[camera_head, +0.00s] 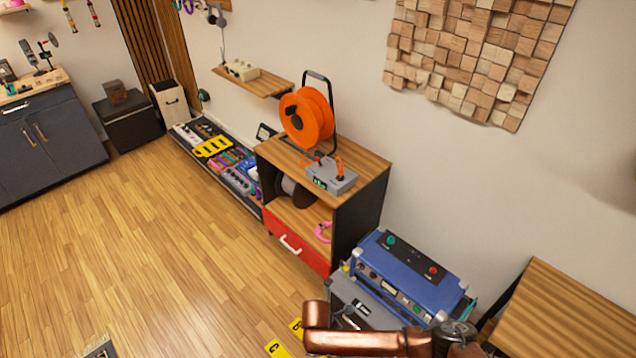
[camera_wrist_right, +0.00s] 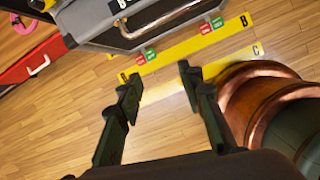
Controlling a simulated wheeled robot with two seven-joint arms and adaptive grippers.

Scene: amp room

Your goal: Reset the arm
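My right gripper (camera_wrist_right: 157,76) shows in the right wrist view with its two dark fingers spread apart. Nothing is between the fingers, and wooden floor and yellow marking strips show beyond them. In the head view, a copper-coloured arm of mine (camera_head: 370,342) is bent across the bottom right, in front of the blue-topped equipment case. I cannot make out the right gripper's fingers in the head view. My left gripper shows in neither view.
A blue-topped equipment case (camera_head: 415,270) stands close beyond the arm. A wooden cabinet with a red drawer (camera_head: 297,245) holds an orange cable reel (camera_head: 307,118) and a grey box (camera_head: 330,176). A wooden-topped unit (camera_head: 570,315) is at lower right. Open floor (camera_head: 130,250) lies left.

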